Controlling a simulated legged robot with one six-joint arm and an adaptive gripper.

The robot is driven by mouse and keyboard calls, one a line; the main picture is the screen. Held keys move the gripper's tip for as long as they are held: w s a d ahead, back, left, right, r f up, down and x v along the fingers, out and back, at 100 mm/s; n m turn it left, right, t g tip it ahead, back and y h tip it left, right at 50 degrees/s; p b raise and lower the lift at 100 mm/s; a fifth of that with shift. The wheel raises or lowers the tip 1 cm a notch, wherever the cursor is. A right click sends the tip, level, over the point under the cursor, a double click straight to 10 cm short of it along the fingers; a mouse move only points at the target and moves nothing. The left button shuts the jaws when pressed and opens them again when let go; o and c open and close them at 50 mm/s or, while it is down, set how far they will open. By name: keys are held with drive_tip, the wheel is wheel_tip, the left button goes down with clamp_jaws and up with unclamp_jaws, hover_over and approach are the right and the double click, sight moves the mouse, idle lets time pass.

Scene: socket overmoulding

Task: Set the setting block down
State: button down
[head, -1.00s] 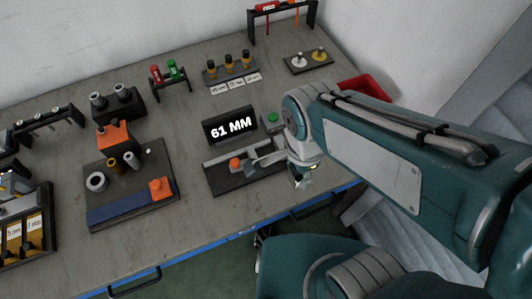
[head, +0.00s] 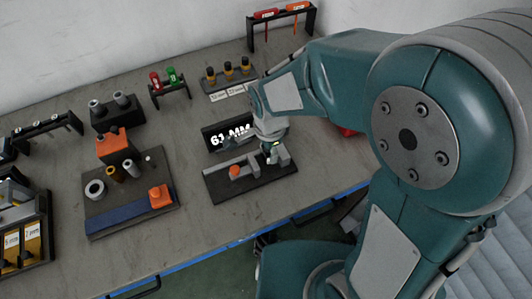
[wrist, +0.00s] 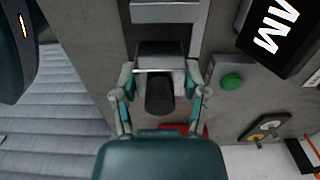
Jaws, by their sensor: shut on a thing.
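My gripper (wrist: 162,95) is shut on the setting block (wrist: 160,57), a grey block with a dark round knob towards me; one finger lies on each side. In the head view my gripper (head: 271,140) is over the right end of the measuring fixture (head: 222,188), a dark base with a grey rail and an orange knob (head: 235,171). Its 61 MM display (head: 217,141) is partly covered by my arm. The wrist view shows the grey rail (wrist: 168,13) just beyond the block. I cannot tell whether the block touches the base.
A green button (wrist: 231,82) is right of the block in the wrist view. Left on the bench stands a dark plate (head: 130,211) with an orange block and sleeves. A small rack with red and green tools (head: 170,80) stands behind. Bare bench lies between plate and fixture.

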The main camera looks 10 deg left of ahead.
sight(268, 156)
drive_tip(key=shift+w+d+f, duration=0.15)
drive_tip(key=shift+d+f, duration=0.05)
drive_tip(key=shift+f, duration=0.05)
wheel_tip(268, 156, down, 3)
drive_tip(key=shift+w+f, duration=0.1)
drive_tip(key=shift+w, duration=0.05)
drive_tip(key=shift+a+f, duration=0.2)
drive_tip(key=shift+a, duration=0.25)
drive_tip(key=shift+c, duration=1.1)
unclamp_jaws()
drive_tip(key=shift+d, duration=0.15)
drive_tip(key=shift+o, duration=0.5)
drive_tip(key=shift+d, duration=0.2)
drive_tip(key=shift+a, duration=0.15)
